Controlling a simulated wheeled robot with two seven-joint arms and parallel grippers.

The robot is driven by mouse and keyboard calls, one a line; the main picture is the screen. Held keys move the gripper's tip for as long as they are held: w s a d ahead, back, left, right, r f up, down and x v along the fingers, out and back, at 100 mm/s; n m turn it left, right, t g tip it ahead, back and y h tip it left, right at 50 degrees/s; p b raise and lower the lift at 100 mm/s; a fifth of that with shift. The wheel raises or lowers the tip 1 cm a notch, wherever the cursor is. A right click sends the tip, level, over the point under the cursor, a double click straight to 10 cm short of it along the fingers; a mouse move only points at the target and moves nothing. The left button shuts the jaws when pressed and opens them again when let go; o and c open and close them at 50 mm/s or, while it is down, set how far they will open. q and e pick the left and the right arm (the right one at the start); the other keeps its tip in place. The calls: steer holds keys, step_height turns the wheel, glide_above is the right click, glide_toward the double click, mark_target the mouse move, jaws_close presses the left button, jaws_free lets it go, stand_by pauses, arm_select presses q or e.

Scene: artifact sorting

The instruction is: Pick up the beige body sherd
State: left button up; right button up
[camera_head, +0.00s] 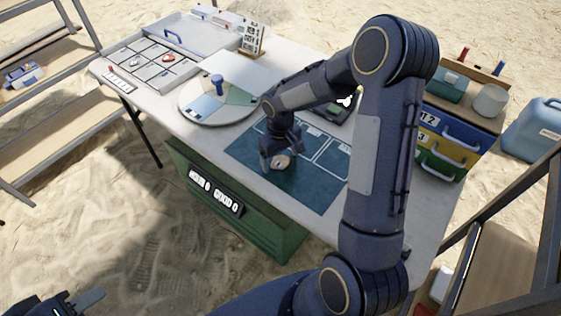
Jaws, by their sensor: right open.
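A small beige sherd (282,161) lies on the dark teal mat (308,192) on the table. My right gripper (281,157) points down over the mat, right at the sherd. Its jaws are open, and the sherd shows between or just beside the fingertips; I cannot tell whether they touch it. The gripper partly hides the sherd. My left gripper (82,302) is at the bottom left corner, low over the sand and far from the table. It is partly cut off by the frame.
A round sectioned turntable (217,105) with a blue knob stands left of the mat. A compartment tray (153,63) with small pieces is at the table's left. Stacked coloured drawers (447,140) stand at the right. My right arm hides part of the table.

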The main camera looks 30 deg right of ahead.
steer(key=shift+c, duration=0.4)
steer(key=c, duration=1)
